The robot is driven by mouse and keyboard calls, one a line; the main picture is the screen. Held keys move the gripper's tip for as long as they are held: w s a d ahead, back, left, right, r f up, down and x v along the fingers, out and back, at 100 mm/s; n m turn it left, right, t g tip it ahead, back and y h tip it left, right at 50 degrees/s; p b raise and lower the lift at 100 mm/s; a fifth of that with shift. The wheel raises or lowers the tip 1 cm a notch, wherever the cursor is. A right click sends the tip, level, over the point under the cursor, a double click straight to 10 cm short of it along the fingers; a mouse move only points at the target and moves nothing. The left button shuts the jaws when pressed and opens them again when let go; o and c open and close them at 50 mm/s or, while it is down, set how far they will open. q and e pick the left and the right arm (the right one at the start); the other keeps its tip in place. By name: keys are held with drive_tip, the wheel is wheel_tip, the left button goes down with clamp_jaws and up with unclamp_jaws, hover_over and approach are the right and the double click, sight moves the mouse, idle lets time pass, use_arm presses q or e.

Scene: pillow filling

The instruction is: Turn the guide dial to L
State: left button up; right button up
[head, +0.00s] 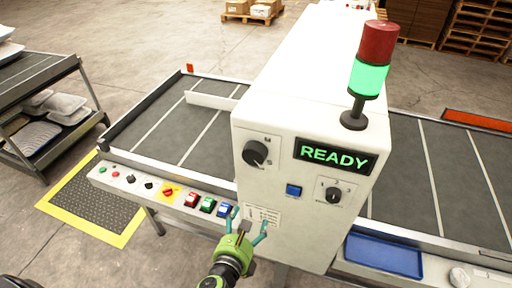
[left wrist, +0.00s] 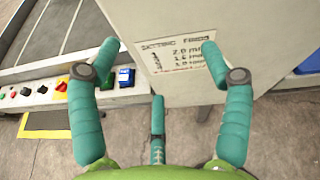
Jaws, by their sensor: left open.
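The white machine housing (head: 290,110) carries two black dials. A larger dial (head: 255,153) sits at the upper left of its front, and a smaller dial (head: 333,195) sits at the lower right. My left gripper (head: 249,220) is open and empty, below the larger dial, in front of a printed settings label (head: 263,214). The left wrist view shows the label (left wrist: 180,58) between the open teal fingers. Neither dial shows there. My right gripper is not in view.
A red and green signal tower (head: 370,75) stands on top. A control strip with several buttons (head: 150,186) runs left. A blue tray (head: 384,254) is at the right.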

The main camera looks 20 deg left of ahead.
sight(253, 159)
use_arm(q)
wheel_tip(253, 159, up, 19)
drive_tip(key=m+t+p, duration=0.2)
drive_tip(key=m+t, duration=0.2)
drive_tip(key=m, duration=0.1)
drive_tip(key=w+p, duration=0.2)
drive_tip(key=w, duration=0.3)
drive_tip(key=shift+r+p, duration=0.15)
drive_tip(key=shift+p, duration=0.15)
drive_tip(key=shift+w, duration=0.55)
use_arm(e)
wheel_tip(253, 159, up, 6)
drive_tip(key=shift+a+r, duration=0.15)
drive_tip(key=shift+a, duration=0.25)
use_arm(q)
drive_tip(key=shift+s, duration=0.1)
drive_tip(key=c, duration=1.2)
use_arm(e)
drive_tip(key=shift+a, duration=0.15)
